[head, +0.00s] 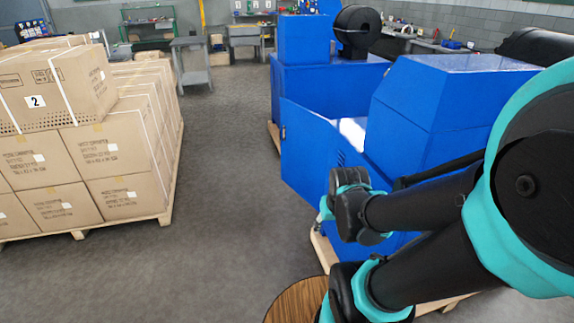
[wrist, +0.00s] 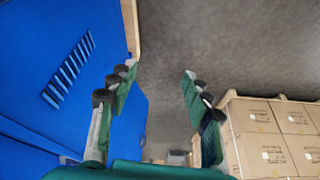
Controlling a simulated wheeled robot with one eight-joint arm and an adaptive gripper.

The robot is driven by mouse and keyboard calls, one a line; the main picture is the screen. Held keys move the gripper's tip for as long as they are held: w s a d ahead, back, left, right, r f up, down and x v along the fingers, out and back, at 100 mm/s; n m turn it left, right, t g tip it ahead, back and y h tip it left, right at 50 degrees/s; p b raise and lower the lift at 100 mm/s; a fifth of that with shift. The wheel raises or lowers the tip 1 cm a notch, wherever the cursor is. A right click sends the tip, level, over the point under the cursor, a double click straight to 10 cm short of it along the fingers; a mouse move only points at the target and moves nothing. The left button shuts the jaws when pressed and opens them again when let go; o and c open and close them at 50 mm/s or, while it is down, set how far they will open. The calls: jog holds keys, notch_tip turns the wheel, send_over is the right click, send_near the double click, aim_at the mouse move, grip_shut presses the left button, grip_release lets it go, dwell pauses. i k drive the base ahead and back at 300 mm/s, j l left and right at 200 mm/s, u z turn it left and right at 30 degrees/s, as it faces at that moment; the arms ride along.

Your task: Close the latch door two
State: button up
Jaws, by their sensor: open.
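A blue door (head: 306,155) on the near blue crimper machine (head: 420,110) stands swung open into the aisle in the head view. No number or latch on it can be made out. My gripper (head: 326,208) is low beside the machine, at the near side of the door; its fingers hardly show there.
A pallet of cartons (head: 85,150) stands left of the aisle, its top carton marked 2; cartons also show in the wrist view (wrist: 265,140). The grey floor (head: 225,190) between is clear. Another blue machine (head: 300,85) and workbenches (head: 245,40) are farther back.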

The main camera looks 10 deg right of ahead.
aim_at(304, 134)
jog(key=i+j+z, duration=0.35)
jog(key=i+j, duration=0.65)
jog(key=i, duration=0.25)
jog(key=i+j+z, duration=0.1)
jog(key=i+j, duration=0.7)
jog(key=i, duration=0.15)
